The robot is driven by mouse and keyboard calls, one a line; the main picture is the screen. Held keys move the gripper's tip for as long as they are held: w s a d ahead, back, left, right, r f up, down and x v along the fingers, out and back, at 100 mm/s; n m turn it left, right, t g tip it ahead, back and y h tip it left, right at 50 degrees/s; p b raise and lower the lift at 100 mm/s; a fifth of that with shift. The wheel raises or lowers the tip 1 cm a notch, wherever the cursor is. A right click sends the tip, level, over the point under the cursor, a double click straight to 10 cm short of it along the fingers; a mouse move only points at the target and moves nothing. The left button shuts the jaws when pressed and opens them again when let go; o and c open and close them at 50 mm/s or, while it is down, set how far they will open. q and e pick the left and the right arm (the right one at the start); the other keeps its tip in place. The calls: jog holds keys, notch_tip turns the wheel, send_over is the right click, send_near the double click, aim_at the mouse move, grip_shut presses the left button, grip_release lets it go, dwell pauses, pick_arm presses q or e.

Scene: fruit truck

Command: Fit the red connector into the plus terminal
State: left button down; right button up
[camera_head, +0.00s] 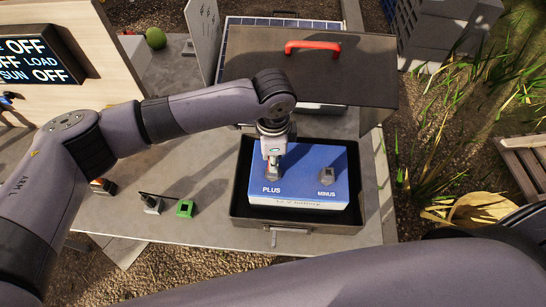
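The blue battery (305,170) sits in a black open box (290,222), with PLUS at its left and MINUS at its right. The minus terminal (326,176) is a bare grey post. My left gripper (272,172) points down right over the plus terminal and hides most of it. Whether its fingers are open, or hold anything, is too small to tell. A red-orange piece (103,186) with a dark part lies on the table at the left, partly behind my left arm; I cannot tell whether it is the red connector. My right gripper is out of view.
A green connector (186,208) and a dark grey plug (151,204) lie on the grey table (215,225) left of the box. The raised box lid (340,70) with a red handle (312,46) stands behind. A display panel (40,60) is at upper left.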

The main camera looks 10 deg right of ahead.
pick_arm(q)
jog(key=c, duration=1.4)
grip_release()
jog(key=shift+o, duration=0.2)
